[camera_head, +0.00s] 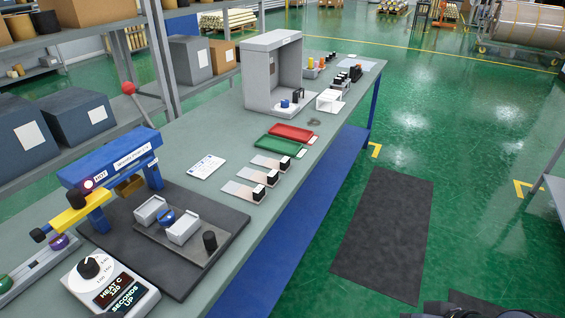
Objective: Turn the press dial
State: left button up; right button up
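The press dial (89,266) is a black knob with a pale pointer mark on a white control box (72,284) at the lower left. Small markings ring it, too small to read surely. The box's dark display (118,288) shows orange "HEAT C 120" and green "SECONDS UP". Behind it stands the blue press (110,160), with a "HOT" label, a glowing pinkish light (88,184) and a red-knobbed lever (129,89). Dark parts at the bottom right edge look like my own body; I cannot tell which.
A dark mat (205,275) holds a metal fixture (186,228) beside the box. Sample strips (240,190), green (279,147) and red (291,133) trays and a grey open cabinet (258,80) stand farther along the bench. The green floor (480,140) at right is mostly clear.

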aim_at(87, 267)
jog(key=u, duration=1.5)
